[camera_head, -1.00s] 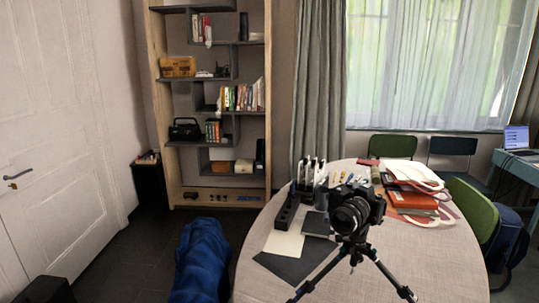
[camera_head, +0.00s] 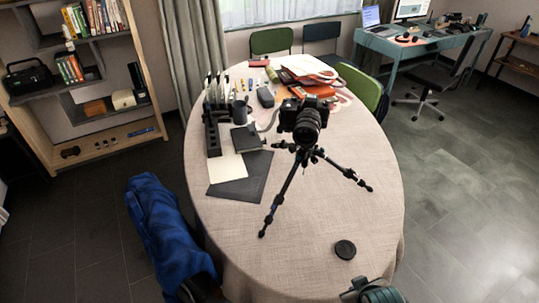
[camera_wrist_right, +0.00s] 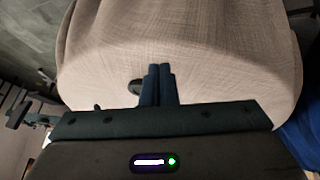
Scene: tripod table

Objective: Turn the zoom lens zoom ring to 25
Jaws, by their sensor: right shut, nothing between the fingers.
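The black camera (camera_head: 290,112) stands on a black tripod (camera_head: 287,185) on the round table. Its zoom lens (camera_head: 308,126) points toward the front of the table, slightly down. The markings on the zoom ring are too small to read. My right gripper (camera_wrist_right: 159,70) is shut and empty over the tablecloth in the right wrist view. Part of my right arm shows at the bottom right of the head view, below and apart from the tripod and lens. My left gripper is not in view.
The beige table (camera_head: 325,215) is clear at its front except for a black round cap (camera_head: 345,249). Dark and white sheets (camera_head: 240,178), a holder (camera_head: 212,130) and red folders (camera_head: 310,68) lie behind and left. A blue-draped chair (camera_head: 165,225) stands at left.

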